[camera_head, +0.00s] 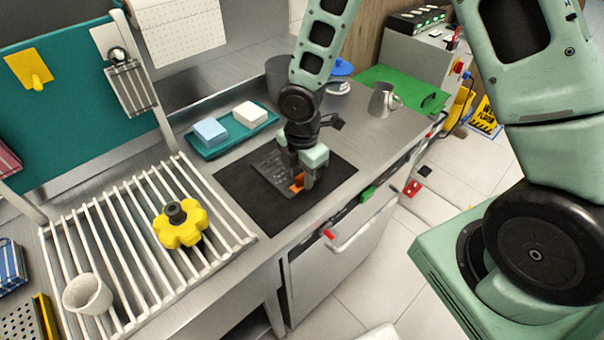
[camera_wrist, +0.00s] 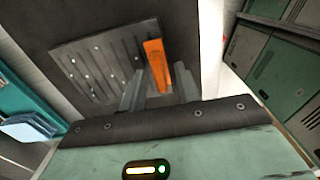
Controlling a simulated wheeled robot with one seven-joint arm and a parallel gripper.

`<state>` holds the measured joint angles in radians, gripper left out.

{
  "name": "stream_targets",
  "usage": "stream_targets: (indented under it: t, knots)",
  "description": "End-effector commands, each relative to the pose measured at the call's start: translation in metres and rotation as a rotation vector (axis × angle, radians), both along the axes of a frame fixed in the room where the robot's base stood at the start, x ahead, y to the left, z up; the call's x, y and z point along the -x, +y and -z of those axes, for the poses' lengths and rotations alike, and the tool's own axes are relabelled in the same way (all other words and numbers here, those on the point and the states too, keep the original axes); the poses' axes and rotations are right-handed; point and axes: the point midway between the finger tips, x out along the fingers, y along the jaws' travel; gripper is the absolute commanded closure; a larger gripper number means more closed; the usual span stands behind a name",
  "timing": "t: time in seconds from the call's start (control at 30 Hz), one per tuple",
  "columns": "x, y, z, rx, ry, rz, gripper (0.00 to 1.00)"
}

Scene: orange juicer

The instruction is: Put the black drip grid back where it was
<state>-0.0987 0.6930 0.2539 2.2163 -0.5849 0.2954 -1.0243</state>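The black drip grid (camera_head: 272,168) is a dark slotted plate with an orange tab (camera_head: 297,185) at its near edge. It lies on a black mat (camera_head: 237,200) on the steel counter; the wrist view also shows the grid (camera_wrist: 92,62), with pale specks, and its orange tab (camera_wrist: 155,62). My gripper (camera_head: 298,174) points down over the tab end of the grid. In the wrist view my gripper (camera_wrist: 160,80) is open, one finger on each side of the tab, with gaps showing. Whether the fingers reach down to the tab's height is hard to tell.
A teal tray (camera_head: 205,154) with a blue and a white block stands behind the mat. A white rack at left holds a yellow knob-like part (camera_head: 181,229) and a white cup (camera_head: 87,294). A metal jug (camera_head: 383,100) stands by a green mat (camera_head: 400,88) at the back right.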

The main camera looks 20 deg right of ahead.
Motion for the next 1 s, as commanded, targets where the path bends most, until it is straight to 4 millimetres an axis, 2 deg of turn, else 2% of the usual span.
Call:
stream_targets:
  t: [0.4,0.5,0.7,0.77,0.87,1.0]
  knots:
    - [-0.001,-0.001,-0.084,-0.001,-0.006,0.002,0.68]
    - [-0.001,-0.001,-0.099,-0.001,-0.005,0.002,0.68]
    - [0.002,0.002,-0.116,0.001,-0.003,0.012,0.68]
    - [0.010,0.007,-0.123,0.004,-0.003,0.053,0.68]
    - [0.037,0.023,-0.140,0.011,-0.008,0.208,0.68]
    - [0.097,0.046,-0.168,0.006,-0.012,0.556,0.68]
